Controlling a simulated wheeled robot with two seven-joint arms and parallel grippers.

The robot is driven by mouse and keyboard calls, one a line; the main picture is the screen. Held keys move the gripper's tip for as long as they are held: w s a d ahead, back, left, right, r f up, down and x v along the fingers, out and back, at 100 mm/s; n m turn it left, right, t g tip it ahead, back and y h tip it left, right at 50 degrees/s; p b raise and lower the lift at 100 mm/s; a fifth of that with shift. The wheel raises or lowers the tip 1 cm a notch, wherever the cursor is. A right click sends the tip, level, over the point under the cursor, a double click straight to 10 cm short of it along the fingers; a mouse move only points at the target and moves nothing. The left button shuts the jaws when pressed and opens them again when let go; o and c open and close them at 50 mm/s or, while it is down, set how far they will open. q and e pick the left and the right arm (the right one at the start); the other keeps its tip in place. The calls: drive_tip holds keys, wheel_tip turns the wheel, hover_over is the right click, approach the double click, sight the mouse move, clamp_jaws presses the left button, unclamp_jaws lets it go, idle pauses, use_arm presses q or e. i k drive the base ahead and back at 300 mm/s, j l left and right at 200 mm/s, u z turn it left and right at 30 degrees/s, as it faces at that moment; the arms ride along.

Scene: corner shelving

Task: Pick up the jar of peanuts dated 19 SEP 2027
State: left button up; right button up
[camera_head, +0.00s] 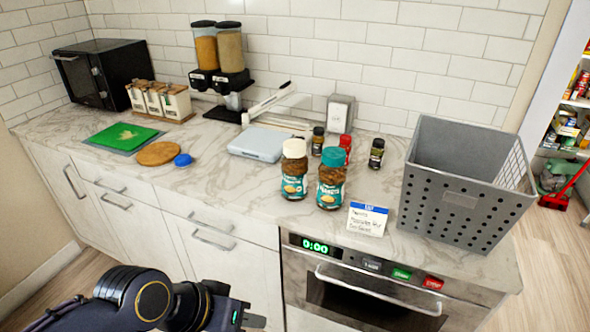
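Two jars with brown contents and teal labels stand upright side by side near the counter's front edge. The left jar (293,172) has a cream lid. The right jar (331,180) has a teal lid. No date is legible on either jar. A white card with a blue top (367,219) stands just right of them, its handwriting too small to read surely. My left gripper (244,316) is at the bottom, in front of the cabinets and below the counter top, well apart from the jars. Its fingers are too unclear to judge. My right gripper is not in view.
A grey perforated basket (462,203) stands right of the jars. Small spice jars (376,153) and a metal dispenser (340,114) are behind them. A pale blue flat box (261,142) lies behind left. An oven (370,290) is below.

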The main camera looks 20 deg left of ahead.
sight(294, 161)
drive_tip(key=u, duration=0.7)
